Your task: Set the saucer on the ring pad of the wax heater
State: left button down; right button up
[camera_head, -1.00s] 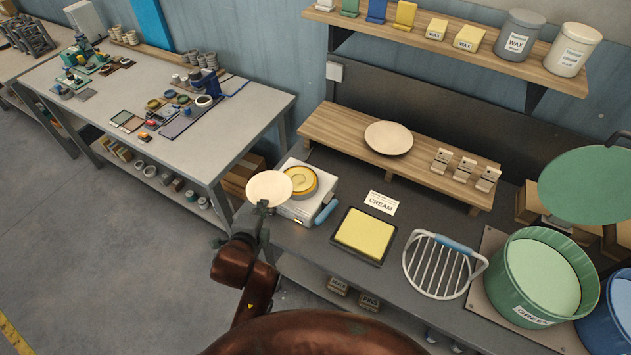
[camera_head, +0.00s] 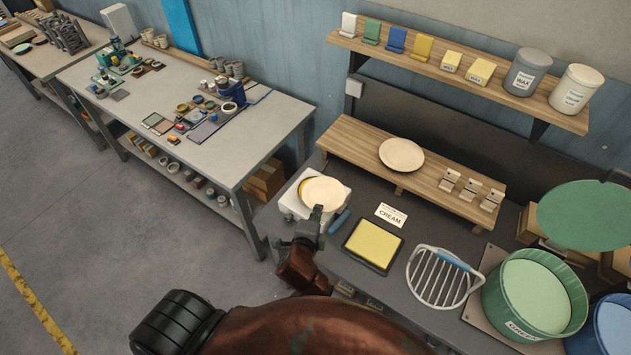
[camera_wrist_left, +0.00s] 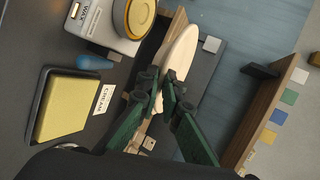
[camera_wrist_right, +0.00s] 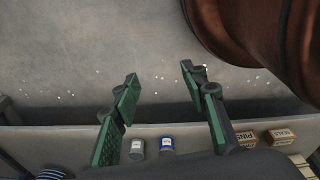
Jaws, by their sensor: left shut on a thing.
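A cream saucer (camera_head: 324,191) is in my left gripper (camera_head: 317,212), which is shut on its near edge. In the head view it overlaps the white wax heater (camera_head: 289,204) and hides most of the yellow ring pad (camera_head: 302,187). In the left wrist view the saucer (camera_wrist_left: 181,52) shows tilted, to the right of the ring pad (camera_wrist_left: 136,16) and the heater (camera_wrist_left: 100,22), apart from the pad in the picture. The left fingertips (camera_wrist_left: 163,98) are closed at its lower end. My right gripper (camera_wrist_right: 160,76) is open and empty above the floor.
A second cream plate (camera_head: 401,154) lies on the wooden riser (camera_head: 350,139) behind. A yellow pad in a black tray (camera_head: 373,244), a CREAM card (camera_head: 391,214), a wire rack (camera_head: 441,277) and a green tub (camera_head: 530,295) stand to the right.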

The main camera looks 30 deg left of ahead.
aim_at(312, 206)
pick_arm(q)
jog(key=w+a+p, duration=0.1)
jog(key=w+a+f, duration=0.1)
jog(key=shift+a+y+p, duration=0.3)
jog(key=shift+a+p, duration=0.05)
jog(key=shift+a, duration=0.05)
jog(key=w+a+f, duration=0.2)
jog(key=w, duration=0.1)
jog(key=w+a+f, duration=0.1)
jog(key=shift+w+a+p, duration=0.2)
jog(key=shift+w+p, duration=0.15)
jog(key=shift+w, duration=0.05)
jog(key=w+f, duration=0.1)
jog(key=f, duration=0.1)
jog(key=w+a+f, duration=0.1)
jog(key=f, duration=0.2)
jog(key=w+a+f, duration=0.1)
jog(key=f, duration=0.2)
jog(key=shift+w+a, duration=0.25)
jog(key=shift+f, duration=0.15)
pick_arm(e)
jog(key=s+r, duration=0.2)
jog(key=r, duration=0.1)
jog(key=shift+s+r, duration=0.2)
jog(key=shift+s, duration=0.05)
jog(key=shift+d, duration=0.1)
